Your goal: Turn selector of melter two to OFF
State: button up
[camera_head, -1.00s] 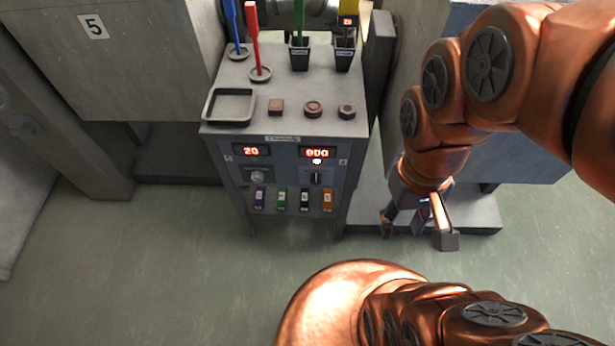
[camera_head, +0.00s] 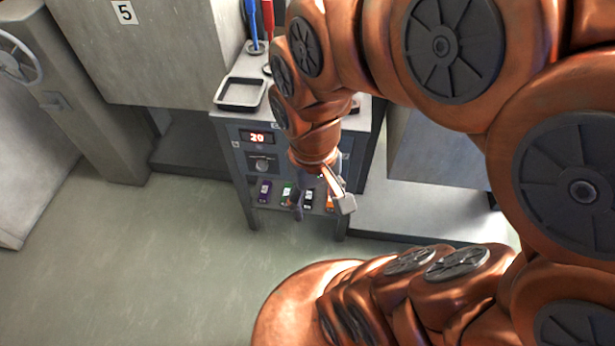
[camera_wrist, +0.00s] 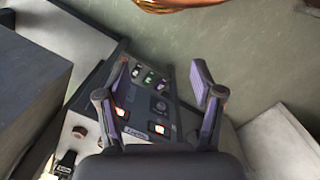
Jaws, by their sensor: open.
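The grey control cabinet (camera_head: 240,150) stands ahead with a lit display reading 20 (camera_head: 257,137) and a round knob (camera_head: 262,165) under it. My arm hides the right half of the panel in the head view, including the second display and its dark selector. In the wrist view the panel appears inverted, with the 20 display (camera_wrist: 158,128), the round knob (camera_wrist: 160,105) and part of a second lit display (camera_wrist: 122,113) behind the left finger. The dark selector cannot be made out there. My gripper (camera_head: 320,204) is open and empty in front of the panel; its fingers also show in the wrist view (camera_wrist: 161,66).
Coloured tags (camera_head: 265,190) sit in a row low on the cabinet. A black-rimmed tray (camera_head: 241,94) and blue and red handles (camera_head: 253,25) are on top. A concrete block marked 5 (camera_head: 150,50) stands left. The floor (camera_head: 150,260) in front is clear.

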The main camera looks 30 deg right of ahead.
jog(key=w+d+f+m+t+b, duration=0.2)
jog(key=w+d+f+b, duration=0.4)
jog(key=f, duration=0.6)
jog(key=w+d+f+m+t+b, duration=0.2)
jog(key=w+d+f+b, duration=0.5)
jog(key=w+f, duration=0.4)
jog(key=w+d+f+m+t+b, duration=0.1)
jog(key=w+d+f+b, duration=0.5)
jog(key=f, duration=0.8)
jog(key=shift+w+d+f+m+t+h+b, duration=0.2)
jog(key=shift+w+d+m+t+h+b, duration=0.2)
jog(key=shift+w+m+b, duration=0.85)
jog(key=shift+w+n, duration=0.25)
jog(key=shift+w, duration=0.1)
jog(key=shift+c, duration=0.2)
jog(key=c, duration=1.1)
